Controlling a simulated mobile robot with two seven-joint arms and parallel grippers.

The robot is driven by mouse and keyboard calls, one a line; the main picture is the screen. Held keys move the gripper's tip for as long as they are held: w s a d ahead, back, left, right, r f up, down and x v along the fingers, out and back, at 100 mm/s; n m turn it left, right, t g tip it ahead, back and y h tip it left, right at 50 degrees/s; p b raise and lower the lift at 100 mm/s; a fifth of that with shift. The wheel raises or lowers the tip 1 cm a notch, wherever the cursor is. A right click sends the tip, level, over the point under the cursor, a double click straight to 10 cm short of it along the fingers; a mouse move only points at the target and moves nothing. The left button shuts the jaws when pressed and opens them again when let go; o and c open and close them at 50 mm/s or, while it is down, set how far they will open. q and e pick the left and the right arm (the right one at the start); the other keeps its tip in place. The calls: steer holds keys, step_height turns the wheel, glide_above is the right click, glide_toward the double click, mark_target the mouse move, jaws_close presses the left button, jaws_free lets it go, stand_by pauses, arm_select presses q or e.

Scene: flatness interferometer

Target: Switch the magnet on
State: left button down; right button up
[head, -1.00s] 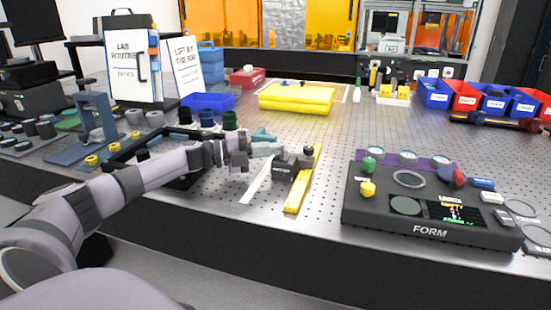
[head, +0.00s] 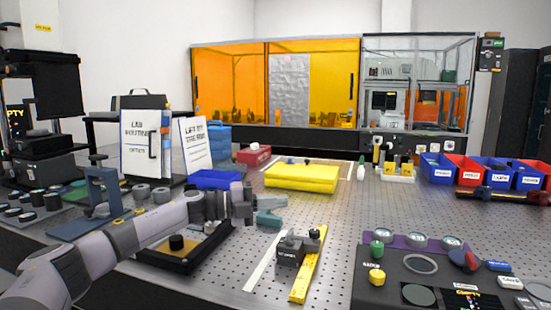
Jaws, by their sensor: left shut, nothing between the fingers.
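A small dark grey block with a label too small to read (head: 289,253), which looks like the magnet base, sits on the metal table beside a yellow bar (head: 305,277). A small dark knob (head: 314,233) shows at the bar's far end. I cannot tell the position of any switch on the block. My left gripper (head: 270,211), with teal fingers, is shut and empty. It appears above and behind the block in the head view, apart from it. My right gripper is not in view.
A white strip (head: 267,262) lies left of the block. The perforated table is clear between block and console.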

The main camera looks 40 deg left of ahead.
arm_select(q)
step_height(320, 180, up, 12)
steer(key=p, duration=0.2)
stand_by(0.7)
